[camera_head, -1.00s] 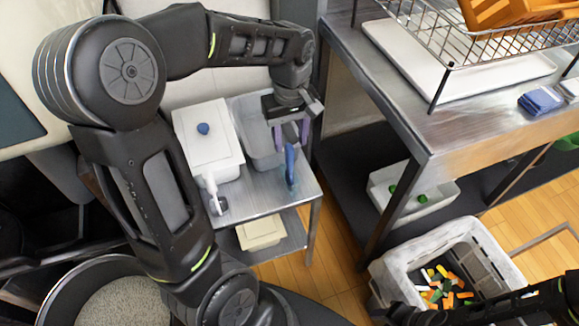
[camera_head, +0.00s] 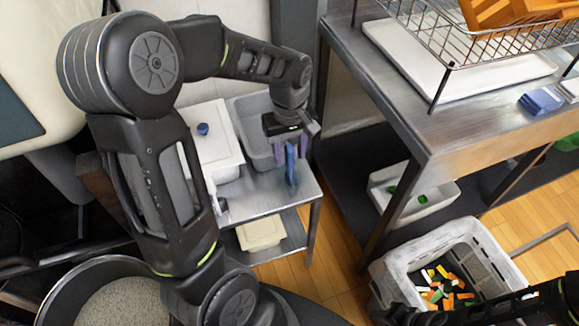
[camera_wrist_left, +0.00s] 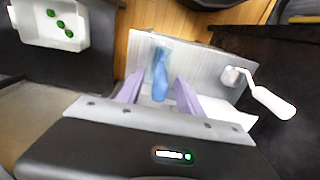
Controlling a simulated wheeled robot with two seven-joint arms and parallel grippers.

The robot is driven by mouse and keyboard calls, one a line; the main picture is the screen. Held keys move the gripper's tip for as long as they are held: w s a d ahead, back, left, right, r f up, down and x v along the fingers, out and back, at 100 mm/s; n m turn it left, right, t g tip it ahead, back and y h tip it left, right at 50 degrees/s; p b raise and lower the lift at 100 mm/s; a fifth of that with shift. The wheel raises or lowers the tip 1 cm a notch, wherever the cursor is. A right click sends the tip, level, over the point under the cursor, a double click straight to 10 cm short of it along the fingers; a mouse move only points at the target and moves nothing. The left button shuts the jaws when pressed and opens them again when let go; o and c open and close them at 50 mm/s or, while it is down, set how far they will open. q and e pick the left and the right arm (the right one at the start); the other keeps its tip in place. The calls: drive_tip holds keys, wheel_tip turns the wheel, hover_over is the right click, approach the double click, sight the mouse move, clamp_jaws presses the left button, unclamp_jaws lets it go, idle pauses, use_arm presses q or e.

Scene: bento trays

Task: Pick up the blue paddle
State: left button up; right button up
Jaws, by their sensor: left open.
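The blue paddle (camera_head: 291,165) stands near the right edge of a small metal cart, in front of a grey bin. My left gripper (camera_head: 291,146) is above and around its upper end, with purple fingers pointing down. In the left wrist view the blue paddle (camera_wrist_left: 160,75) lies between the two spread purple fingers of the left gripper (camera_wrist_left: 159,92), with a gap on each side. The left gripper is open. Part of the right arm shows at the lower right of the head view, but its gripper's fingers cannot be made out.
A white lidded box (camera_head: 212,145) and the grey bin (camera_head: 256,135) stand on the cart (camera_head: 262,197). A white-handled tool (camera_wrist_left: 268,95) lies beside the paddle. A metal table (camera_head: 440,125) with a wire rack is to the right. A grey crate (camera_head: 400,265) holds several coloured pieces.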

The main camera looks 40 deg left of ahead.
use_arm(q)
drive_tip(key=shift+c, duration=0.2)
clamp_jaws()
idle(0.3)
idle(1.0)
